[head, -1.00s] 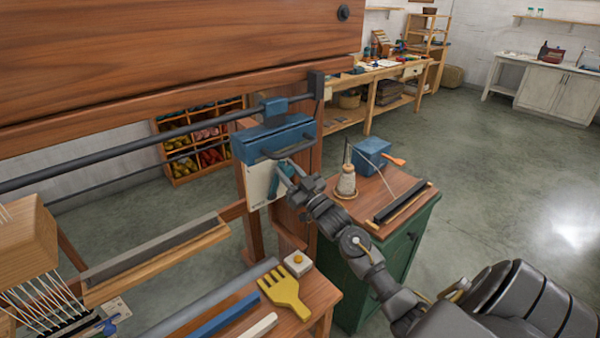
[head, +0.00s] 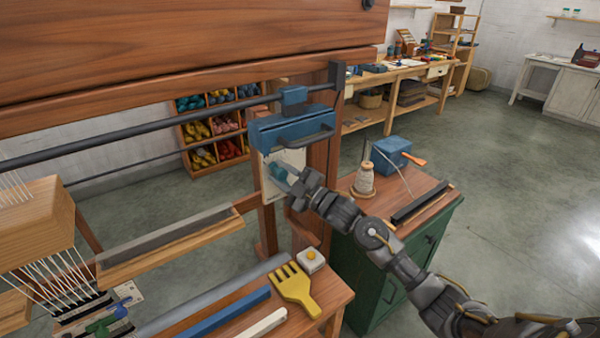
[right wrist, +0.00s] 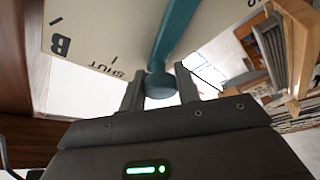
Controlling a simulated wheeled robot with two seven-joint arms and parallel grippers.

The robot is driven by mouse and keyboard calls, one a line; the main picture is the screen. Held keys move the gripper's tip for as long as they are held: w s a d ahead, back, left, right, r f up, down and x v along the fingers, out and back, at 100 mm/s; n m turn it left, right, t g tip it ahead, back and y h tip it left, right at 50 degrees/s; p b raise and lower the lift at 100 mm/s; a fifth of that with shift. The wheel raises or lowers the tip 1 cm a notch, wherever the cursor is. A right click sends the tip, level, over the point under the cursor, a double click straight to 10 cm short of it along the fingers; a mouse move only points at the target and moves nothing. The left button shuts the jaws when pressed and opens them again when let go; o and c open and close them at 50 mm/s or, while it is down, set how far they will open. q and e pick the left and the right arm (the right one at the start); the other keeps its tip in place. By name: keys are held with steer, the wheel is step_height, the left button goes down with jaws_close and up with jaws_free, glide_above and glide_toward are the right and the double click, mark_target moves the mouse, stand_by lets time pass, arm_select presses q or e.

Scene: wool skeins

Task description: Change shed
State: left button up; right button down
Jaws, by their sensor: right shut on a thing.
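My right gripper (head: 287,178) is shut on the end knob of a teal lever (head: 277,171) on the loom. In the right wrist view the teal lever (right wrist: 176,28) runs up from its knob between the two fingertips (right wrist: 159,88). The lever lies in front of a cream panel (head: 269,191), below the blue box with a dark handle (head: 290,129). The panel in the right wrist view (right wrist: 95,35) carries a large "B" and the word "SHUT". The gripper and arm hide part of the panel. My left gripper is not in view.
A bench at the front holds a yellow comb (head: 295,290) and a blue bar (head: 225,312). A green cabinet (head: 405,258) stands right of the loom, with a thread cone (head: 364,181) and a blue box (head: 391,152) on top, close beside my right arm.

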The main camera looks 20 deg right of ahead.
steer(key=shift+s+a+f+n, duration=0.1)
steer(key=shift+a+f+n, duration=0.1)
steer(key=shift+a+n, duration=0.35)
steer(key=shift+d, duration=0.1)
steer(key=c, duration=1.3)
jaws_free()
steer(key=shift+c, duration=0.2)
steer(key=b+v, duration=0.2)
steer(key=v, duration=0.9)
steer(key=shift+r+b, duration=0.15)
steer(key=shift+b, duration=0.25)
